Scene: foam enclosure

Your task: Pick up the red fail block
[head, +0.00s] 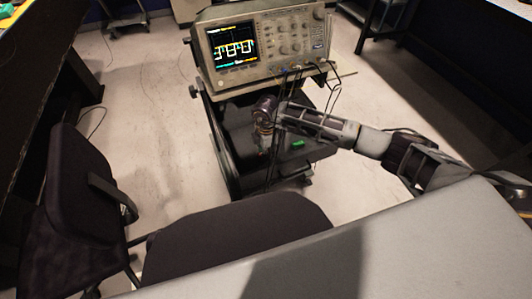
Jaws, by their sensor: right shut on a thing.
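My right arm reaches in from the right. My right gripper (265,150) points down over the dark shelf of the cart, below the oscilloscope. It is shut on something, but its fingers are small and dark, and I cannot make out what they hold. I cannot pick out a red block anywhere in the head view. A small green block (297,144) lies on the shelf just to the right of the gripper. My left gripper is not in view.
An oscilloscope (265,45) stands on the cart's top (228,88), with dark cables hanging down near my right arm. A black office chair (80,195) is at left, and a dark seat (235,232) is in front. Pale floor (150,110) is open left of the cart.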

